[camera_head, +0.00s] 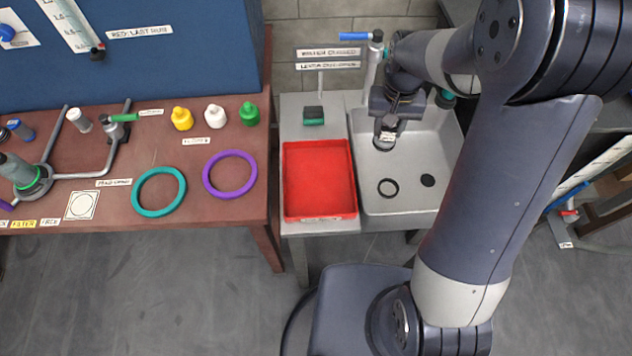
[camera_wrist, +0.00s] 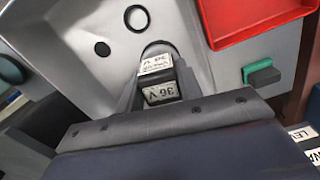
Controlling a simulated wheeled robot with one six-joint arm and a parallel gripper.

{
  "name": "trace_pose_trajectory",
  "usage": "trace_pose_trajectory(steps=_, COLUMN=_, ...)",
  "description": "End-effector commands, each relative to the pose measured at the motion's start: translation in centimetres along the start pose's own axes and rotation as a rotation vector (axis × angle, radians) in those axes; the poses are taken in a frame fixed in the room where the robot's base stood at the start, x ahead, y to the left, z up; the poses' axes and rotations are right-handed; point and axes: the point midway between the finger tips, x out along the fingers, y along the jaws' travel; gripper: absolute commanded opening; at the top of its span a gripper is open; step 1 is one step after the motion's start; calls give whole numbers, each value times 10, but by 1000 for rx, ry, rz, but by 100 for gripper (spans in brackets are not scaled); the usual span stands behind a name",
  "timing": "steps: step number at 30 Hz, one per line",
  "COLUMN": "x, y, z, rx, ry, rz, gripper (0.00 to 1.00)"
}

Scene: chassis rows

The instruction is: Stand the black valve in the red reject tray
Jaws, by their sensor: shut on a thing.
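My gripper (camera_head: 386,134) is over the back left part of the grey sink, right of the red tray. In the wrist view my gripper (camera_wrist: 158,80) is shut on a dark block with white labels, one reading like "36 V", which I take as the black valve (camera_wrist: 160,78). In the head view the arm mostly hides it, and its lower end and tilt are unclear. The red reject tray (camera_head: 320,217) stands left of the sink and looks empty. Its edge also shows in the wrist view (camera_wrist: 262,34).
The grey sink (camera_head: 400,208) holds a black ring (camera_head: 388,188) and a black disc (camera_head: 428,180). A green and black block (camera_head: 313,115) lies behind the tray. A faucet (camera_head: 374,60) rises behind the sink. A brown table (camera_head: 110,150) with rings and bottles is at left.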

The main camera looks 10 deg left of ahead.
Motion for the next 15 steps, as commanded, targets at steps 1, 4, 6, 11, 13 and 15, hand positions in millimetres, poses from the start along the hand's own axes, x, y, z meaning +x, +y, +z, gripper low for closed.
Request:
trace_pose_trajectory(steps=1, x=-4, y=-26, z=7, rx=-34, ry=5, rz=-1, gripper=2)
trace_pose_trajectory(steps=4, x=-15, y=-66, z=24, rx=-74, ry=5, rz=-1, gripper=2)
trace_pose_trajectory(steps=6, x=-22, y=-91, z=38, rx=-98, ry=4, rz=-1, gripper=2)
trace_pose_trajectory(steps=11, x=-34, y=-130, z=66, rx=-142, ry=3, rz=-1, gripper=2)
trace_pose_trajectory(steps=13, x=-38, y=-140, z=75, rx=-153, ry=3, rz=-1, gripper=2)
trace_pose_trajectory(steps=15, x=-40, y=-147, z=81, rx=-159, ry=2, rz=-1, gripper=2)
